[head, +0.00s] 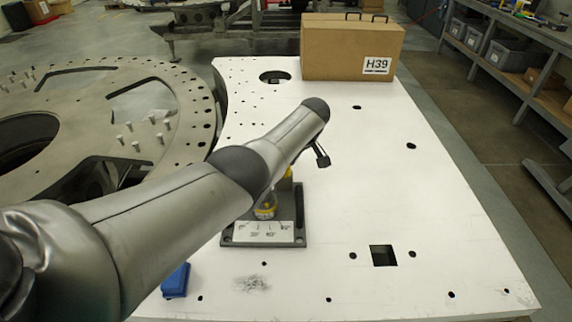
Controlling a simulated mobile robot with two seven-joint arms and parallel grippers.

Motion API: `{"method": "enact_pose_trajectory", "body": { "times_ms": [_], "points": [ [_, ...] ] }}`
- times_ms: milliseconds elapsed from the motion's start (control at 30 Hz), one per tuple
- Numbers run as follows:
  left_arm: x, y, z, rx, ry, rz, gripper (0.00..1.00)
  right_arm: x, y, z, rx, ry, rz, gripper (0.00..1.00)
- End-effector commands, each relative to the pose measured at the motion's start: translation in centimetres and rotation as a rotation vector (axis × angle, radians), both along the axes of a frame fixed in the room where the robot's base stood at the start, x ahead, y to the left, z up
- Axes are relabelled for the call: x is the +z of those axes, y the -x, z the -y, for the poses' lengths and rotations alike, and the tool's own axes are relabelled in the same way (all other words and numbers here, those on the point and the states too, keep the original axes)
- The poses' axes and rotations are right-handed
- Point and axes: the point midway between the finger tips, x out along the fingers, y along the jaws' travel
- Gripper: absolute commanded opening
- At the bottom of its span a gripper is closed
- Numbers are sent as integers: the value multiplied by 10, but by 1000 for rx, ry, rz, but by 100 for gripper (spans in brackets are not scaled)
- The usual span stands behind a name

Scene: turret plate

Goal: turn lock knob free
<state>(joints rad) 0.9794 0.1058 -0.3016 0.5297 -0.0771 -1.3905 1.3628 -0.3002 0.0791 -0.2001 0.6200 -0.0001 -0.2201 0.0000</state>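A dark grey fixture plate (238,229) lies on the white table, with a white label strip (264,233) along its front edge. A round part with a yellow band (265,211) stands on the plate, and a yellow piece (286,182) shows behind it. My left arm crosses over the fixture and hides much of it. I cannot make out which part is the lock knob. A small dark part (322,157) shows below my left wrist, apparently the end of my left gripper. Whether it is open or shut is not visible. My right gripper is not in view.
A cardboard box (345,45) marked H39 stands at the table's back. A blue block (176,281) lies at the front left. A large round metal plate with upright pins (130,128) is at the left. The white table (400,200) is clear on the right, with several holes.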

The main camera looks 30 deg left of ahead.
Motion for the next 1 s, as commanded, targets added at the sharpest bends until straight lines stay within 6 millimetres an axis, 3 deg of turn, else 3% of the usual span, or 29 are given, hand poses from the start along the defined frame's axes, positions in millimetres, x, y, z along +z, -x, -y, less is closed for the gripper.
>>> {"method": "enact_pose_trajectory", "body": {
  "times_ms": [100, 467, 1000],
  "points": [
    [0, 0, 0, -1, 0, 0, 77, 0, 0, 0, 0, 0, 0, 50],
    [3, 1, 2, -2, 1, -1, 77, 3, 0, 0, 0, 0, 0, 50],
    [72, 9, 29, -3, 1, 2, 77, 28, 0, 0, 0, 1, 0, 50]
  ]
}}
